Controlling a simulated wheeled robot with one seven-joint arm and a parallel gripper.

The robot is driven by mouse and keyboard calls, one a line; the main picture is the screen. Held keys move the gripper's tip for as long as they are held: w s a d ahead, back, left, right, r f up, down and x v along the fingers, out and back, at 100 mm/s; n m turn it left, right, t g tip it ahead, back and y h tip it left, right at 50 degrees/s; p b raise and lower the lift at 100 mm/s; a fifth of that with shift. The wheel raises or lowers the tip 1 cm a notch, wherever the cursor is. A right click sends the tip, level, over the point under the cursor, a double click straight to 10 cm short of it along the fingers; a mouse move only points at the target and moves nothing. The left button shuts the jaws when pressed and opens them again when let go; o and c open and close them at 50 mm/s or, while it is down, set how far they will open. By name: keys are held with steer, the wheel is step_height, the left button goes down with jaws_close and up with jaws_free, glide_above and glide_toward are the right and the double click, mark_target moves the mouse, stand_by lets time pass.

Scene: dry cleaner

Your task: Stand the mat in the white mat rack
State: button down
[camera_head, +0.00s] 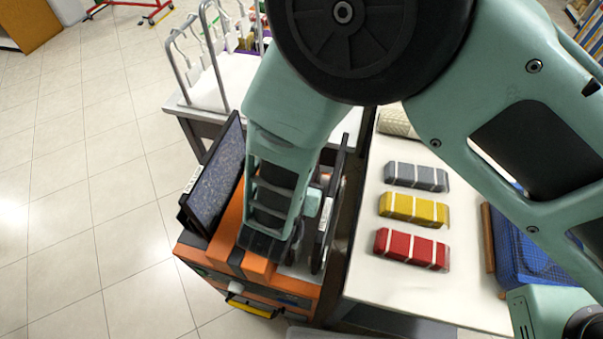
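A dark blue-grey mat with a black border (217,177) stands tilted on the left side of an orange cabinet (260,268). A second thin, dark upright panel (328,222), seen almost edge-on, stands to the right of my forearm; it looks like a mat. A pale, whitish piece (301,268) shows low beside it, mostly hidden; I cannot tell whether it is the white mat rack. My arm reaches down between the two dark panels. My gripper (313,203) is mostly hidden behind my forearm, close to the right panel. Its fingers and any contact are hidden.
A white table (375,277) on the right holds grey (417,177), yellow (414,209) and red (411,249) banded bundles. A blue basket (522,256) stands at its right. A white table with metal rails (205,60) is behind. The floor at left is clear.

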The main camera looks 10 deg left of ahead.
steer(key=shift+f, duration=0.25)
steer(key=shift+f, duration=0.15)
steer(key=c, duration=1.4)
jaws_free()
